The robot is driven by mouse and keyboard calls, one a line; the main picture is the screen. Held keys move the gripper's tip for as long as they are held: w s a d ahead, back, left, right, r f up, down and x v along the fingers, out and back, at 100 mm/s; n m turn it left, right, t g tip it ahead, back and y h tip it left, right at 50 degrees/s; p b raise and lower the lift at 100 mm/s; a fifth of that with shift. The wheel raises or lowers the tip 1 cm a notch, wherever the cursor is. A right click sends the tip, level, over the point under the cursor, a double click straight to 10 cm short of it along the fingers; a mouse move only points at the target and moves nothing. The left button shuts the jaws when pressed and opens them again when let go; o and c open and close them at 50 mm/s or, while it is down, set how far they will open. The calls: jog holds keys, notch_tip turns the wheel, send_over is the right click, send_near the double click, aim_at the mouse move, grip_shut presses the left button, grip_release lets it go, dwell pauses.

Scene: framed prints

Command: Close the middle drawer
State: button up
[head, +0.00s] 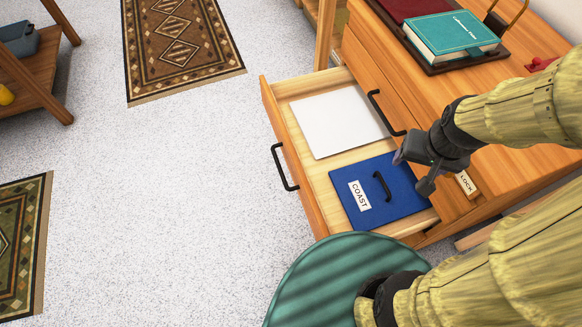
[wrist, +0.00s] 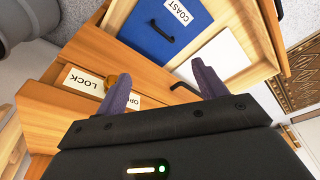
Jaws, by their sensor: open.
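A wooden drawer (head: 283,147) stands pulled out of the wooden cabinet (head: 480,185), with a black bar handle (head: 284,167) on its front. Inside lie a white sheet or board (head: 337,121) and a blue panel (head: 350,188) labelled COAST with a black handle. Both also show in the wrist view. A shut drawer front with a black handle (head: 385,113) is above it. Whether the open drawer is the middle one cannot be told. My gripper (head: 411,172) is open and empty, beside the cabinet face above the open drawer's inner end; its fingers (wrist: 163,78) point toward the drawer.
Books (head: 453,45) lie on the cabinet top. A wooden shelf (head: 40,75) stands at far left. Speckled floor (head: 170,190) before the drawer is clear, with patterned rugs (head: 180,45).

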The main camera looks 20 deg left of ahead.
jog(key=p+v, duration=0.2)
jog(key=w+p+v, duration=0.1)
jog(key=p+v, duration=0.1)
jog(key=v, duration=0.1)
jog(key=p+v, duration=0.2)
jog(key=p, duration=0.1)
jog(key=shift+w+r, duration=0.3)
jog(key=shift+r, duration=0.1)
jog(key=c, duration=1.4)
jog(key=w+p+v, duration=0.3)
jog(key=p+v, duration=1.1)
jog(key=p, duration=0.1)
jog(key=w+r+p+v, duration=0.1)
jog(key=w+p+v, duration=0.2)
jog(key=p+v, duration=1.1)
jog(key=w+r+p+v, duration=0.1)
jog(key=w+p+v, duration=0.2)
jog(key=p+v, duration=1.2)
jog(key=shift+w+r+p, duration=0.3)
jog(key=shift+r+p, duration=0.05)
jog(key=shift+r, duration=0.05)
grip_shut()
jog(key=shift+f, duration=0.1)
